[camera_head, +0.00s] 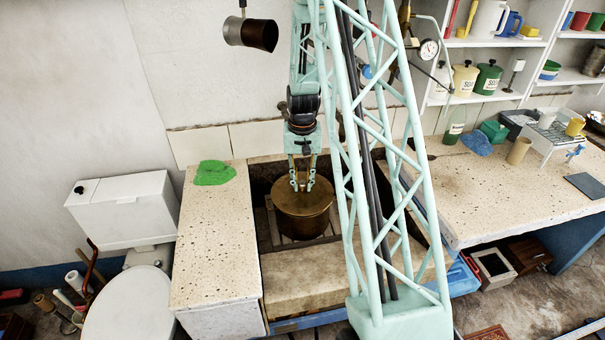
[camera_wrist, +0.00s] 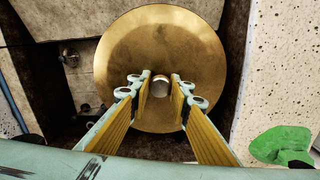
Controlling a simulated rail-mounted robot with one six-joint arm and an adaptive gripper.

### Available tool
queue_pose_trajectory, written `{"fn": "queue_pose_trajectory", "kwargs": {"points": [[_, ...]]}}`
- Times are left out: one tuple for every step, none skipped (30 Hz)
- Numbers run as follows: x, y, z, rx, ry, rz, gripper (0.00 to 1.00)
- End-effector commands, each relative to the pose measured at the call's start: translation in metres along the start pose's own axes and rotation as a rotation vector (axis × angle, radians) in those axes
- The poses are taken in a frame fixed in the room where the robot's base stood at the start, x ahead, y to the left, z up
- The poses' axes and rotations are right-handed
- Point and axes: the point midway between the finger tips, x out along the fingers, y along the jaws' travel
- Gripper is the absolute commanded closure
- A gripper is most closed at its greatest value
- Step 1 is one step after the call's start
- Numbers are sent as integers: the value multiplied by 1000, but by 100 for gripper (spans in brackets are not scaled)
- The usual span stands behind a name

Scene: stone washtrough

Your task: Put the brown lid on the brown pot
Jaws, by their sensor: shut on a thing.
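The brown lid (camera_head: 304,200) is a round, brass-brown disc inside the stone trough in the head view. The brown pot (camera_head: 305,228) shows as a darker round wall directly under it. The lid covers the pot's mouth; I cannot tell whether it rests fully on the rim or sits slightly above it. My gripper (camera_head: 302,186) points down from above at the lid's centre. In the wrist view the lid (camera_wrist: 160,40) fills the middle, and my gripper (camera_wrist: 160,84) is shut on its small pale knob, one finger on each side. The pot is hidden there.
The stone trough's (camera_head: 330,272) walls surround the pot closely. A speckled counter (camera_head: 215,250) with a green cloth (camera_head: 214,173) lies to the left. Another counter (camera_head: 480,195) with several items is on the right.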

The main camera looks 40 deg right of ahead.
Motion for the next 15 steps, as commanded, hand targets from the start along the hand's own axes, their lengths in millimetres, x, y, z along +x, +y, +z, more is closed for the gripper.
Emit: {"fn": "queue_pose_trajectory", "kwargs": {"points": [[-1, 0, -10, 14, 0, 0, 95], [0, 1, -16, 22, 0, 0, 95], [2, 1, -22, 31, -1, 0, 95], [2, 1, -27, 38, 0, 0, 95], [3, 1, -31, 44, 0, 0, 95], [4, 1, -36, 52, 0, 0, 95], [5, 2, -40, 57, 0, 0, 95], [6, 2, -42, 61, -1, 0, 95], [6, 2, -45, 66, -1, 0, 95], [7, 2, -47, 68, -1, 0, 95], [7, 2, -48, 71, 0, 0, 95], [7, 2, -50, 73, 0, 0, 95], [8, 2, -51, 75, 0, 0, 95], [8, 2, -51, 75, 0, 0, 95], [8, 2, -52, 76, 0, 0, 95]]}}
